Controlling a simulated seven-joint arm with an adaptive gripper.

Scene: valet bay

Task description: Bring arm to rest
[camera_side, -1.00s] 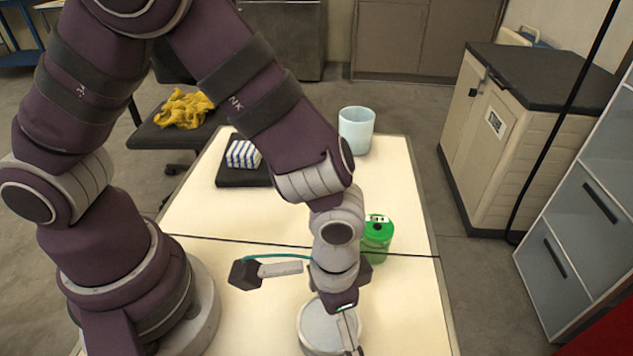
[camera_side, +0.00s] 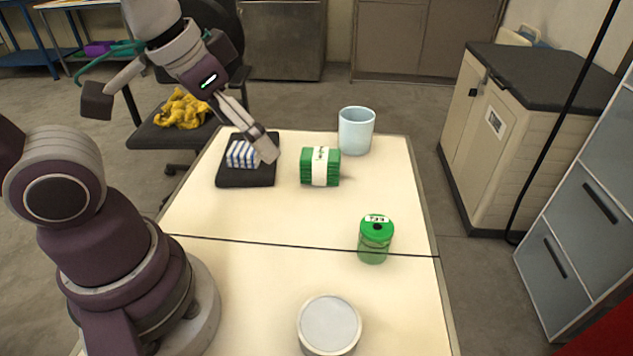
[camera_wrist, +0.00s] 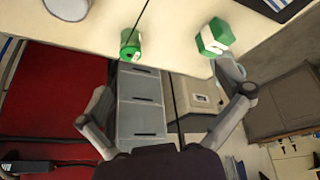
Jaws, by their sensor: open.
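My gripper (camera_side: 266,148) is raised at the far left of the table in the side view, its fingers angled down to the right. It appears in front of the black tray and the striped block, and nothing is held in it. In the wrist view my gripper (camera_wrist: 170,112) shows two fingers spread wide apart, with only the floor and cabinets between them. My arm reaches up and out of the top left of the side view.
On the table (camera_side: 210,215) are a striped block (camera_side: 241,154) on a black tray (camera_side: 245,180), a green banded bundle (camera_side: 320,167), a pale blue cup (camera_side: 356,131), a green jar (camera_side: 375,240) and a round white-topped container (camera_side: 329,322). A yellow cloth (camera_side: 184,108) lies on the chair.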

